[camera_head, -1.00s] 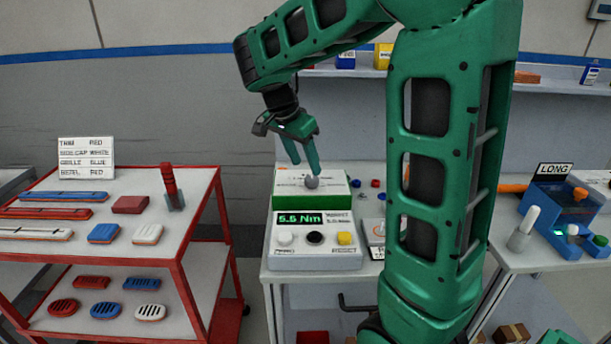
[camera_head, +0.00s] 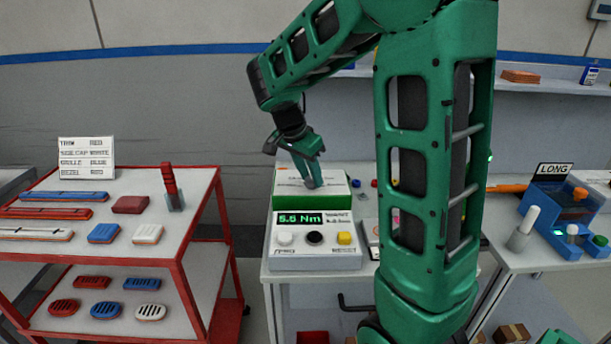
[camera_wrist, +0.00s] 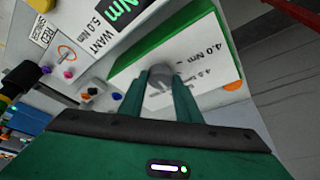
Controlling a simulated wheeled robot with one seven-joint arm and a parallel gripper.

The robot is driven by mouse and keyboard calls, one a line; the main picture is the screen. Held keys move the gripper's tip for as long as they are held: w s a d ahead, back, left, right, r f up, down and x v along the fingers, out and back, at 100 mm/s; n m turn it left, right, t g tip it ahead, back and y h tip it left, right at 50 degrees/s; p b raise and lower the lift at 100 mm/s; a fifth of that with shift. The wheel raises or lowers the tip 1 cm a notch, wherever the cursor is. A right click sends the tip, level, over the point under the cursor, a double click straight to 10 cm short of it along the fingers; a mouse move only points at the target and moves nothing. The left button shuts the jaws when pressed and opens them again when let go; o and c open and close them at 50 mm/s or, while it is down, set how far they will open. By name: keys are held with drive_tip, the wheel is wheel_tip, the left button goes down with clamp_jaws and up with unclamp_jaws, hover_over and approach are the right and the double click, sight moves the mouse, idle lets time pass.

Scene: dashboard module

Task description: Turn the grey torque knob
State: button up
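The grey torque knob (camera_wrist: 160,76) sits on the white top of a green-sided box (camera_head: 342,189) behind the display unit. My gripper (camera_head: 312,186) points down at it, and in the head view the fingers hide most of the knob. In the wrist view my gripper (camera_wrist: 161,84) has one finger on each side of the knob, with a gap about as wide as the knob. I cannot tell whether both fingers press on it. The display (camera_head: 312,218) reads about 5.5 Nm; a label in the wrist view (camera_wrist: 106,35) reads WANT 5.0 Nm.
White, black and yellow buttons (camera_head: 344,239) line the front of the display unit. Small red and blue pegs (camera_head: 357,183) lie right of the box. A red cart (camera_head: 190,225) with coloured parts stands left. A blue device (camera_head: 575,215) stands on the right.

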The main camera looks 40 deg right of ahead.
drive_tip(key=shift+w+a, duration=0.1)
drive_tip(key=shift+w, duration=0.05)
drive_tip(key=shift+r, duration=0.1)
drive_tip(key=shift+n, duration=0.4)
drive_tip(key=n+t, duration=0.1)
drive_tip(key=n, duration=0.1)
drive_tip(key=shift+n, duration=0.3)
drive_tip(key=shift+r+n+t+y, duration=0.1)
drive_tip(key=shift+n+t+y, duration=0.35)
drive_tip(key=shift+n, duration=0.65)
drive_tip(key=shift+n+t+y, duration=0.35)
drive_tip(key=shift+n+t, duration=0.1)
drive_tip(key=shift+n, duration=0.65)
drive_tip(key=o, duration=0.9)
drive_tip(key=shift+o, duration=0.6)
